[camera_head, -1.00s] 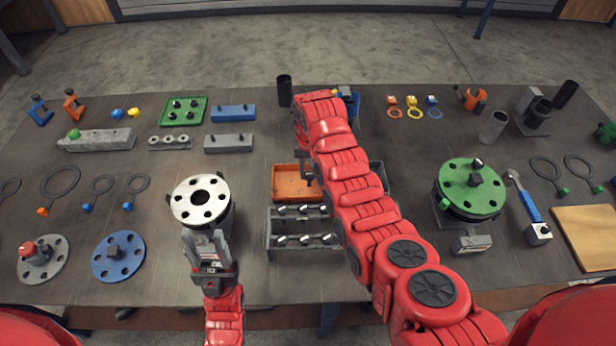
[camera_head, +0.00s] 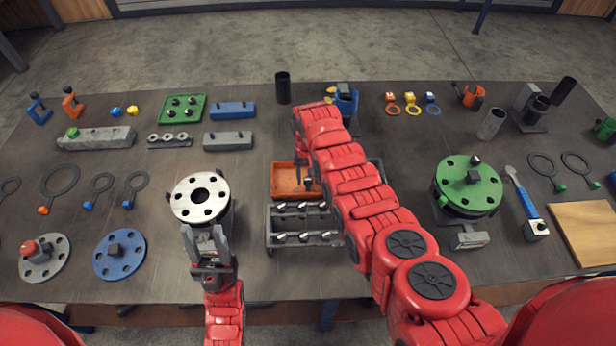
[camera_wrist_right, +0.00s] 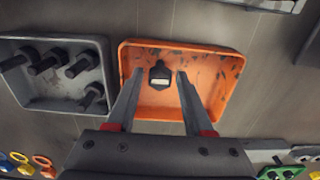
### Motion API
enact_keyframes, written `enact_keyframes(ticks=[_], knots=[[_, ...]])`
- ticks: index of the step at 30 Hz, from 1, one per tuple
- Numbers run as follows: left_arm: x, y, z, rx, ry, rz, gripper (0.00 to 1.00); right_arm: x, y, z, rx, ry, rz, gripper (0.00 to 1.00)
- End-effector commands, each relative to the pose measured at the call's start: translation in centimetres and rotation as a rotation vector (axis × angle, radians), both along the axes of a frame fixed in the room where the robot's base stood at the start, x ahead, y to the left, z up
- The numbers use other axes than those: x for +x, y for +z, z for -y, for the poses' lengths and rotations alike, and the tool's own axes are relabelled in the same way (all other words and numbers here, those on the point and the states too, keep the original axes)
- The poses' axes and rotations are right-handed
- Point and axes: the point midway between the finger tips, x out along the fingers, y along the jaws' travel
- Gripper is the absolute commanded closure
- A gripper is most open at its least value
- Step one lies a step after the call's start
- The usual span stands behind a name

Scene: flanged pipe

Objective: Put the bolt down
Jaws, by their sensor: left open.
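A dark bolt (camera_wrist_right: 159,75) is in the orange tray (camera_wrist_right: 220,100), between my right gripper's fingers in the right wrist view. A gap shows on each side of it. My right gripper (camera_wrist_right: 160,76) is open above the tray. In the head view the orange tray (camera_head: 283,180) sits behind the grey bolt rack, and my right arm hides its right part. My left gripper (camera_head: 204,236) is open and empty at the near side of the pipe with the silver flange (camera_head: 201,197).
A grey rack with several bolts (camera_head: 290,238) stands in front of the orange tray. A grey bin of bolts (camera_wrist_right: 50,102) lies beside it in the right wrist view. A green flange (camera_head: 467,185) stands at the right, and a dark tube (camera_head: 283,88) behind.

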Motion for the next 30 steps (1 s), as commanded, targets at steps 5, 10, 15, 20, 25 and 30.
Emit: enact_keyframes(ticks=[5,10,15,20,25,30], knots=[[0.0,0.0,0.0,0.0,0.0,0.0,0.5,0.0,0.0,0.0,0.0,0.0,-0.001,0.36],[0.0,0.1,0.0,0.0,0.0,0.0,0.5,0.0,0.1,0.0,0.0,0.0,-0.001,0.36],[0.0,0.2,0.0,0.0,0.0,0.0,0.5,0.0,0.8,0.0,0.0,0.0,-0.001,0.36],[0.0,-0.3,0.0,0.0,0.0,0.0,0.5,0.0,2.3,0.0,-0.001,0.0,0.0,0.36],[0.0,-1.7,0.0,0.0,0.0,0.0,0.5,0.2,5.3,0.0,0.001,0.0,0.006,0.36],[0.0,-2.5,0.0,0.0,0.0,0.0,0.5,0.2,9.5,-0.1,0.002,0.001,0.009,0.36]])
